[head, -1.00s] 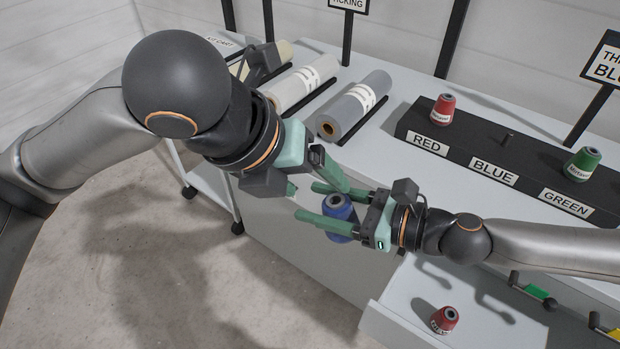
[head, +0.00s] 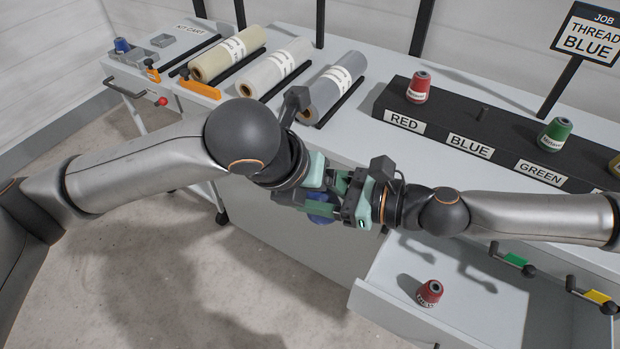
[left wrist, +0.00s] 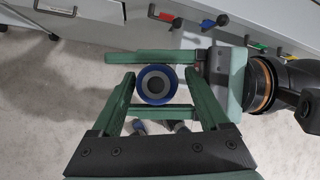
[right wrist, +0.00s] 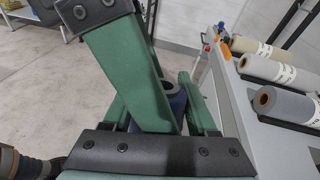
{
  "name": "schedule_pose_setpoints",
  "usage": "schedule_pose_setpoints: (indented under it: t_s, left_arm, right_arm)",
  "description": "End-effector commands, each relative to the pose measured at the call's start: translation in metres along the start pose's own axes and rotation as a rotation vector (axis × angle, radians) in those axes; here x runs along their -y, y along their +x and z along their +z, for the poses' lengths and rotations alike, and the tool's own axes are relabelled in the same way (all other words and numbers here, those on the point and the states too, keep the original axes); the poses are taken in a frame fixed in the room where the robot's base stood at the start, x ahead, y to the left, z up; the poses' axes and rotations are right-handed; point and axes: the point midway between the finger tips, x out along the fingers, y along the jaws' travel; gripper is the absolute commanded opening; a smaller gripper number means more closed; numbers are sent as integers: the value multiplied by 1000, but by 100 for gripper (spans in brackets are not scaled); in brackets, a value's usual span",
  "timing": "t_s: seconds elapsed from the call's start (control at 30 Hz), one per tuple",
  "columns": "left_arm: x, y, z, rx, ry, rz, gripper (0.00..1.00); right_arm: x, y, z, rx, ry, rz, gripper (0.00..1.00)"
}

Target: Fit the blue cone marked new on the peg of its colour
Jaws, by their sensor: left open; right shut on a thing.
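A blue cone (head: 320,208) is held in the air in front of the bench by my right gripper (head: 335,212). In the left wrist view the cone (left wrist: 156,86) is seen end-on, between the right gripper's two fingers. My left gripper (head: 328,188) is open, its fingers on either side of the same cone. In the right wrist view a left finger covers part of the cone (right wrist: 177,100). No marking on this cone is readable. The bare peg (head: 483,112) stands behind the BLUE label (head: 469,146) on the black rack (head: 455,122).
A red cone (head: 419,87) and a green cone (head: 555,134) sit on the rack. Another red cone (head: 430,292) lies in the open drawer (head: 470,310). Another blue cone (head: 122,45) stands on the kit cart (head: 185,48). Several rolls (head: 335,92) lie on the bench. A sign (head: 588,36) reads JOB THREAD BLUE.

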Motion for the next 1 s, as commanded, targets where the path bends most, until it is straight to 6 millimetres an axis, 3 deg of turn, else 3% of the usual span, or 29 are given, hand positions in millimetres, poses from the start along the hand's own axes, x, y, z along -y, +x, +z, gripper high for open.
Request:
schedule_pose_setpoints:
  t_s: [0.37,1.0]
  left_arm:
    - [0,6,0,0,0,-1,78]
    - [4,4,0,1,3,-12,6]
  right_arm:
    - [0,0,0,1,-1,0,0]
    - [0,0,0,1,0,1,0]
